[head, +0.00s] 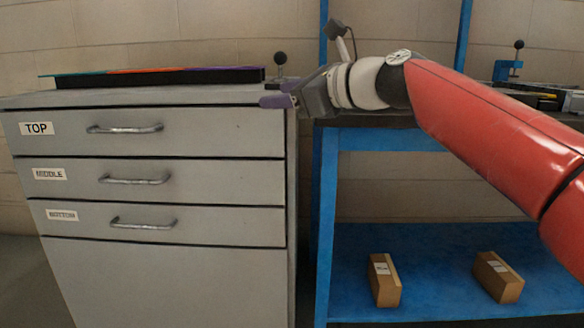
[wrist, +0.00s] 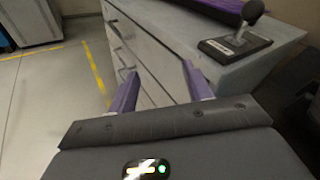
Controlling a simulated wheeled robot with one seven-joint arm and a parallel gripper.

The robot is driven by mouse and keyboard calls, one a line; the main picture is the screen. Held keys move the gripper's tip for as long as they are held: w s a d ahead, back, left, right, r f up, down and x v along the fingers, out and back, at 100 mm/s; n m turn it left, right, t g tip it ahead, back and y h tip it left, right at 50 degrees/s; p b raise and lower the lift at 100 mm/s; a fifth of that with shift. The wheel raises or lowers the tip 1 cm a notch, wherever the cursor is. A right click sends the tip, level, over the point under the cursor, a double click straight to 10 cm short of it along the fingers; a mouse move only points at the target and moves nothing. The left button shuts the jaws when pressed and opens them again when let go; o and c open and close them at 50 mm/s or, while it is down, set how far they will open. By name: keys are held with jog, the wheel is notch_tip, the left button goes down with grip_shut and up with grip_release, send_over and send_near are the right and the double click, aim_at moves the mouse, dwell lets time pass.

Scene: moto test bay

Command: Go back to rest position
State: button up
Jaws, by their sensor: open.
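My red arm reaches in from the right in the head view. My gripper (head: 268,101) is near the top right corner of the grey drawer cabinet (head: 160,275). In the wrist view my gripper (wrist: 158,82) shows two purple fingers spread apart with nothing between them. The cabinet (wrist: 165,45) lies beyond the fingers there. Its drawers, labelled top (head: 90,140), middle (head: 90,185) and bottom (head: 90,225), all look shut. I cannot tell whether the fingers touch the cabinet.
A tray with coloured strips (head: 160,77) lies on the cabinet top. A black-knobbed lever (wrist: 240,40) stands at the cabinet's edge. A blue shelf (head: 430,262) at the right holds two cardboard boxes (head: 384,281) (head: 498,278). Open floor (wrist: 45,100) with yellow lines shows at left.

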jog(key=a+f+n+g+h, duration=0.1)
jog(key=a+f+n+h, duration=0.2)
jog(key=f, duration=0.6)
jog(key=a+f+n+g+h, duration=0.2)
jog(key=a+f, duration=0.1)
jog(key=f, duration=0.6)
jog(key=s+d+f+n+h, duration=0.3)
jog(key=s+f+n+h, duration=0.15)
jog(key=f, duration=0.45)
jog(key=s+d+f+n+h, duration=0.1)
jog(key=s+d+f+n, duration=0.25)
jog(key=s+d, duration=0.4)
jog(key=s+d+f+n+g+h, duration=0.1)
jog(key=s+d+f+n, duration=0.2)
jog(key=s+d+n, duration=0.4)
jog(key=s+d+f+n+h, duration=0.25)
jog(key=s+d, duration=0.25)
jog(key=s, duration=0.3)
notch_tip(320, 180, up, 13)
jog(key=m+p, duration=0.1)
jog(key=p, duration=1.2)
jog(key=shift+y, duration=0.4)
jog(key=shift+w, duration=0.1)
